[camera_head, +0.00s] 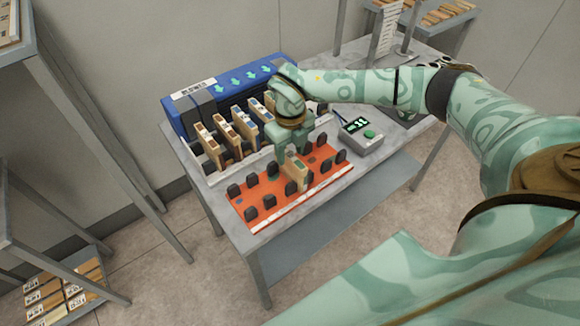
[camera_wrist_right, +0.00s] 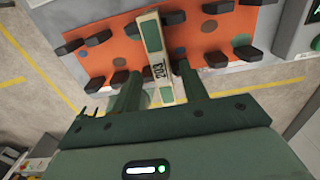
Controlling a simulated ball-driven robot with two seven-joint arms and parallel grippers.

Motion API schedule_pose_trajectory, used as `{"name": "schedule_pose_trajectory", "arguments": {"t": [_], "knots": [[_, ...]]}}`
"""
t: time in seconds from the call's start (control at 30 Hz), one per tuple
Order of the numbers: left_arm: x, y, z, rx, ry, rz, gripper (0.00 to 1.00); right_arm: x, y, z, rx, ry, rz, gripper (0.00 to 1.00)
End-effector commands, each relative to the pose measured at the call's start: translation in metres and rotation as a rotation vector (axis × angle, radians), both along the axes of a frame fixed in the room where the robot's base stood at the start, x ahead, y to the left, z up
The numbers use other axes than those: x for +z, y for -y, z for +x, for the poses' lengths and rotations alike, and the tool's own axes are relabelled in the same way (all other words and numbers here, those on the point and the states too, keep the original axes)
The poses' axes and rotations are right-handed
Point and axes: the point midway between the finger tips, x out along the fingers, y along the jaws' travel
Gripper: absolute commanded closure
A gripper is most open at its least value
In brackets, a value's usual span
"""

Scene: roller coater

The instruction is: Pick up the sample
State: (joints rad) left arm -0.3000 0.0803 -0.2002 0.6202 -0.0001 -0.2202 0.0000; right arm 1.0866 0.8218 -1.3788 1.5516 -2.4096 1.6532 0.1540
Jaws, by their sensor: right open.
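One sample (camera_head: 297,171), a thin tan block with a green patch, stands upright in the orange rack (camera_head: 320,182) between black holders. In the right wrist view the sample (camera_wrist_right: 152,45) bears the number 203. My right gripper (camera_head: 296,152) is right above this sample. In the wrist view the fingers of the right gripper (camera_wrist_right: 160,88) are open, one on each side of the sample's near end, with a visible gap. Several similar samples (camera_head: 223,126) stand in a row in front of the blue blower (camera_head: 240,84). My left gripper is not in view.
A grey control box (camera_head: 360,134) with a green display and button stands on the table (camera_head: 400,133) right of the rack. Shelves with sample panels (camera_head: 62,285) stand at left, with more at the back right. A lower shelf (camera_head: 340,205) is empty.

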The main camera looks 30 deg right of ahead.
Motion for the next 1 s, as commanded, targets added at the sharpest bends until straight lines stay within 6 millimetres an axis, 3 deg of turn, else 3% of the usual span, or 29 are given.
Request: {"name": "schedule_pose_trajectory", "arguments": {"t": [0.17, 0.4, 0.7, 0.87, 1.0], "knots": [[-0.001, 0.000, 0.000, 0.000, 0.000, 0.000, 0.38, -0.014, 0.000, 0.000, 0.000, -0.001, 0.000, 0.56], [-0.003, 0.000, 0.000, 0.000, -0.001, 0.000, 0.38, -0.053, 0.002, 0.001, 0.000, -0.002, 0.002, 0.56], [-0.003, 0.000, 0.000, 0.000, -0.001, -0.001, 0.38, -0.059, 0.002, 0.002, 0.000, 0.001, 0.001, 0.56], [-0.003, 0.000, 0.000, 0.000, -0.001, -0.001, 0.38, -0.059, 0.002, 0.002, 0.000, 0.000, 0.001, 0.98], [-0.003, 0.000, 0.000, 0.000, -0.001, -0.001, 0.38, -0.059, 0.002, 0.002, 0.000, 0.001, 0.001, 1.00]]}}
